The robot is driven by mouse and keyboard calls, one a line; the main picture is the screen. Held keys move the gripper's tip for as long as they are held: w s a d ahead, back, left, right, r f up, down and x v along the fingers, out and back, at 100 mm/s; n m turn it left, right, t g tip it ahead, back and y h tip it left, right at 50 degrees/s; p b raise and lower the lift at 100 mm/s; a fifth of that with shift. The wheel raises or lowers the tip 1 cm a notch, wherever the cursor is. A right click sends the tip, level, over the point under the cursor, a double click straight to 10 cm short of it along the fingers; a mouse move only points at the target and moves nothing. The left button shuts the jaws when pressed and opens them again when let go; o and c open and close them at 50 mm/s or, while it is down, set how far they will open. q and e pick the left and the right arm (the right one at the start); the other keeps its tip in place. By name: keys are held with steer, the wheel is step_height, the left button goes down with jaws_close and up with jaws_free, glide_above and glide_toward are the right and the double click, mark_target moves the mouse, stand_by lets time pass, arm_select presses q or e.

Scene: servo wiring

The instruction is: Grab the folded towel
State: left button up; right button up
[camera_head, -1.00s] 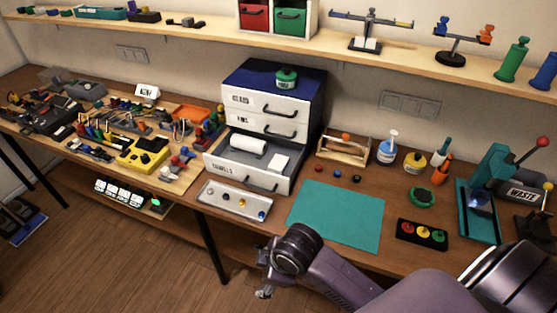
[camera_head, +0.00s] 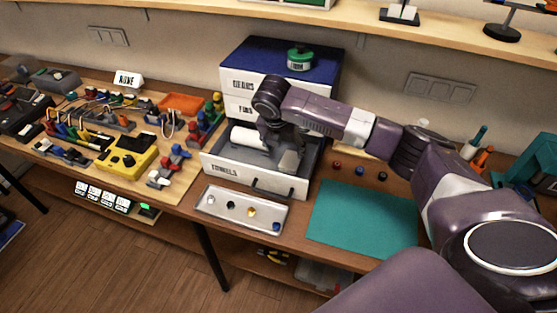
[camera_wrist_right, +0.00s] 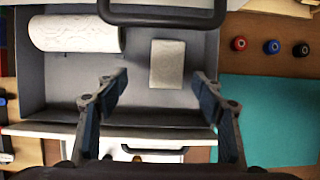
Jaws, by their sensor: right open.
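The folded towel (camera_wrist_right: 167,64) is a small pale rectangle lying flat in the open drawer (camera_wrist_right: 60,95) labelled TOWELS. In the head view the drawer (camera_head: 228,171) sticks out from the cabinet, and the towel (camera_head: 289,161) is partly shaded and close to my gripper. My right gripper (camera_wrist_right: 160,77) is open and empty. In the wrist view its two fingers point toward the towel, one on each side, and the towel lies just beyond the fingertips without visible contact. My left gripper is not in view.
A white roll (camera_wrist_right: 75,33) lies beside the towel in the drawer. An upper drawer handle (camera_wrist_right: 162,14) crosses near the far edge. A tray with knobs (camera_head: 240,210) and a teal mat (camera_head: 362,219) are in front. A green-lidded jar (camera_head: 300,58) stands on the cabinet.

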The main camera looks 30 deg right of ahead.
mark_target(291, 160)
steer(key=shift+w+d+f, duration=0.1)
steer(key=shift+w+d, duration=0.15)
steer(key=shift+d, duration=0.05)
steer(key=shift+s+d, duration=0.1)
steer(key=shift+s, duration=0.1)
steer(key=shift+s+d+f+p, duration=0.2)
steer(key=shift+f+p, duration=0.1)
steer(key=shift+f, duration=0.15)
steer(key=shift+s+d+f+p, duration=0.2)
steer(key=shift+f+p, duration=0.1)
steer(key=shift+f, duration=0.15)
steer(key=p+x, duration=0.1)
steer(key=x, duration=0.2)
steer(key=shift+w, duration=0.1)
steer(key=shift+x, duration=0.9)
steer(key=shift+a, duration=0.1)
steer(key=c, duration=0.5)
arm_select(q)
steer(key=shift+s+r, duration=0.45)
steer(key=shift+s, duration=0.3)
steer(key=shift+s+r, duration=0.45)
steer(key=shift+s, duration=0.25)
arm_select(e)
steer(key=c, duration=0.5)
